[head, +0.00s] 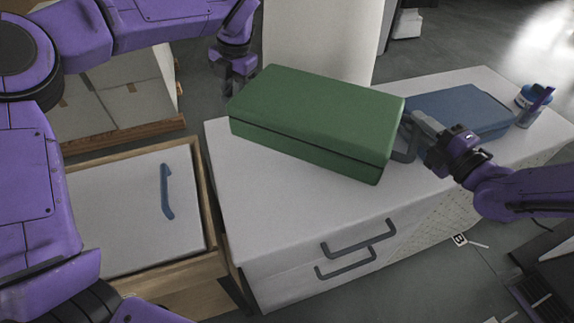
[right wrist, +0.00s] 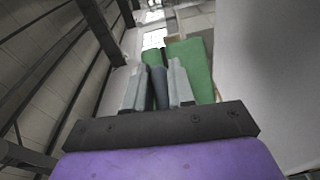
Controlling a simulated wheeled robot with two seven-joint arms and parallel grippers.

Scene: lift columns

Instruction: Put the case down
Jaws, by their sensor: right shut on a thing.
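The green case (head: 316,112) lies flat over the white cabinet top (head: 262,195), its lid seam level along the side. I cannot tell whether it touches the top or hangs just above it. My right gripper (head: 418,128) is shut on the case's grey handle (head: 404,148) at its right end. In the right wrist view the two pale fingers (right wrist: 159,88) close on the dark handle (right wrist: 160,90), with the green case (right wrist: 192,65) beyond. My left gripper (head: 233,88) hangs near the case's far left corner, apart from the handle; its opening is unclear.
A blue case (head: 462,112) lies on the top behind my right gripper. A blue cup with a pen (head: 530,108) and a blue round item (head: 534,93) stand at the far right end. An open wooden drawer or box with a white lid (head: 125,215) is at left. The front left top is clear.

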